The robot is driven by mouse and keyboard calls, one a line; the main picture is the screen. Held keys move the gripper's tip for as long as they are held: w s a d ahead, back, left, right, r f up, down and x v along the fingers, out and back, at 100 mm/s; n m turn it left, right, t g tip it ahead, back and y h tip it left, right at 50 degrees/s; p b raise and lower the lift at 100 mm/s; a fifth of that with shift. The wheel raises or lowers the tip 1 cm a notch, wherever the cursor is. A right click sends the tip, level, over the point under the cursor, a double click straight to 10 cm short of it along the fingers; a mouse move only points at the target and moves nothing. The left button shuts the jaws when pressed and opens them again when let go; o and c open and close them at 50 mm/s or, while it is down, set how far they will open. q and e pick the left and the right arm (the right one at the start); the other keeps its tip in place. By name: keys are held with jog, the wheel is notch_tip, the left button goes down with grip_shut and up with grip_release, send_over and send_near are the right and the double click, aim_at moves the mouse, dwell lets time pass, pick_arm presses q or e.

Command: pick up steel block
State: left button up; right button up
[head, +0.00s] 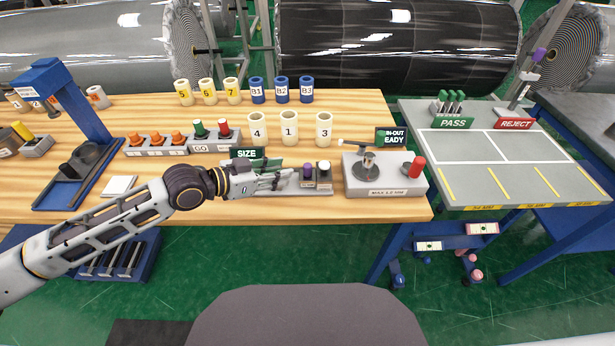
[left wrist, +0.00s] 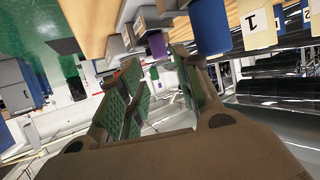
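My left gripper (head: 288,178) reaches in from the left over the front part of the wooden table, just left of a small grey fixture (head: 318,190). The fixture carries a purple-topped piece (head: 308,172) and a white-topped piece (head: 323,169). In the left wrist view, the two green-padded fingers (left wrist: 162,80) stand apart with nothing clearly held between them. A purple piece (left wrist: 157,45) shows just beyond the fingertips. I cannot make out for certain which grey part is the steel block; the gripper may hide it. My right gripper is not in view.
A green SIZE sign (head: 247,153) stands behind the gripper. A grey gauge (head: 385,180) with a red knob stands right of the fixture. Cream cups (head: 289,128) stand behind. A blue press stand (head: 80,120) is at left, and a grey PASS/REJECT table (head: 500,180) is at right.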

aim_at(304, 168)
pick_arm(q)
jog(key=x, duration=0.3)
jog(key=shift+s, duration=0.1)
jog(key=shift+w+d+f, duration=0.15)
jog(key=shift+w+d, duration=0.1)
jog(key=shift+d, duration=0.15)
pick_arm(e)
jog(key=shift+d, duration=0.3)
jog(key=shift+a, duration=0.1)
